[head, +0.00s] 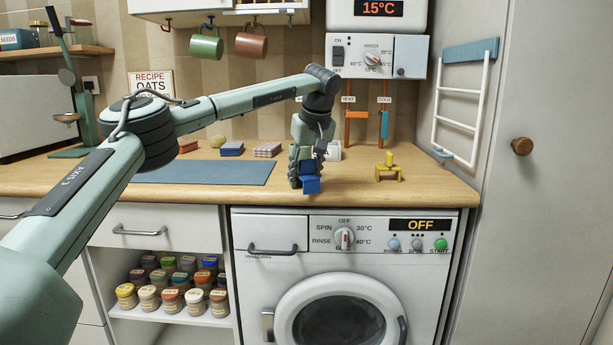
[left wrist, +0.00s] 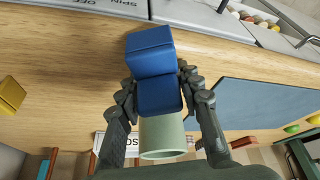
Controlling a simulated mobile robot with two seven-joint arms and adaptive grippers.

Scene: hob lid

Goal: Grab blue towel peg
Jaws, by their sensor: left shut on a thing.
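The blue towel peg (head: 311,185) shows as a blocky blue piece at the lower end of my left gripper (head: 307,172), over the front part of the wooden counter. In the left wrist view the peg (left wrist: 152,52) shows as two blue blocks, one between the fingers and one beyond the fingertips. My left gripper (left wrist: 160,95) is shut on it, a finger on each side. Whether the peg touches the counter I cannot tell. My right gripper is in neither view.
A yellow peg-like piece (head: 388,173) stands on the counter to the right. A blue-grey mat (head: 205,172) lies to the left, with small stacked blocks (head: 266,149) behind it. The washing machine (head: 345,270) is below the counter edge. A white rack (head: 465,95) hangs at right.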

